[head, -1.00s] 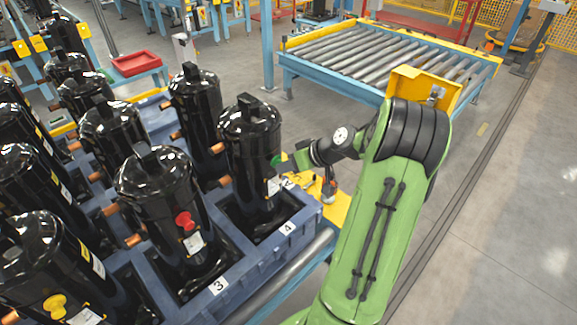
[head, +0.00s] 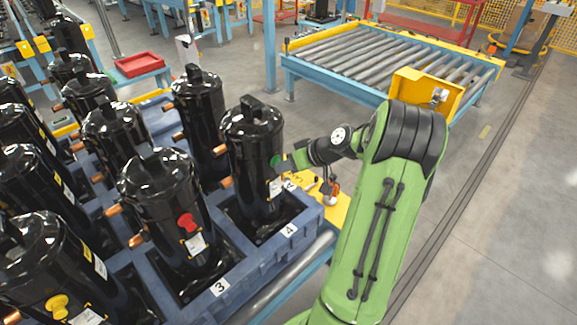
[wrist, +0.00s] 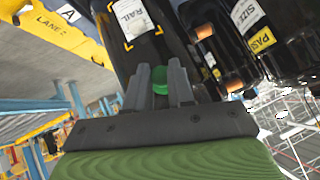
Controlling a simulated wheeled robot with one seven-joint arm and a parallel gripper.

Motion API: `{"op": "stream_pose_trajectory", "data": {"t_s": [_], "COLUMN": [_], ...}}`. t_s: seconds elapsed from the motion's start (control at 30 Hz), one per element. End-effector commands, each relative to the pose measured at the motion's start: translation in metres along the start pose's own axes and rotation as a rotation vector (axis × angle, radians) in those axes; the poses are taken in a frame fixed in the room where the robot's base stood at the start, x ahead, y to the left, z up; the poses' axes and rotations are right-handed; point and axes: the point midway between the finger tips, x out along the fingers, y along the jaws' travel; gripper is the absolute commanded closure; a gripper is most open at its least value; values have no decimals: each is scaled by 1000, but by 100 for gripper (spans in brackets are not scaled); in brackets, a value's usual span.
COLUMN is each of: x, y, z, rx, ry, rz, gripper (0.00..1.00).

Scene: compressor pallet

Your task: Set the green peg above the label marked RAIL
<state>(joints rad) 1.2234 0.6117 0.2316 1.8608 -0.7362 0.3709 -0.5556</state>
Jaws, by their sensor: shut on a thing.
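The green peg (head: 276,160) is at the side of the black compressor (head: 252,135) standing over the number 4. In the head view it is just above that compressor's white label (head: 276,187). In the wrist view the green peg (wrist: 159,78) is between the fingers of my gripper (wrist: 158,84), which is shut on it. The label marked RAIL (wrist: 134,16), with yellow corner marks, is on the dark surface just beyond the fingertips. I cannot tell whether the peg touches the compressor.
A compressor with a red peg (head: 186,222) stands over the number 3, and one with a yellow peg (head: 57,306) is at lower left. More black compressors crowd the blue pallet (head: 262,262). A roller conveyor (head: 385,58) stands behind my arm. The floor at right is clear.

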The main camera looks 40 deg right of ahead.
Motion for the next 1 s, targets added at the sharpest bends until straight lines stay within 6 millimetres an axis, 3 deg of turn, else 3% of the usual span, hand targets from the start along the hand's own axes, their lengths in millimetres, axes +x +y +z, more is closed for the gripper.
{"op": "stream_pose_trajectory", "data": {"t_s": [0.3,0.33,0.5,0.8,0.87,1.0], "x": [1,1,1,-2,-9,-43], "y": [0,0,0,0,1,1], "z": [-1,-1,-1,-1,-1,-2], "rx": [0,0,0,0,1,1], "ry": [0,0,0,0,1,2], "rz": [-1,-1,-1,1,2,6], "gripper": [100,73,48,48,48,48]}}
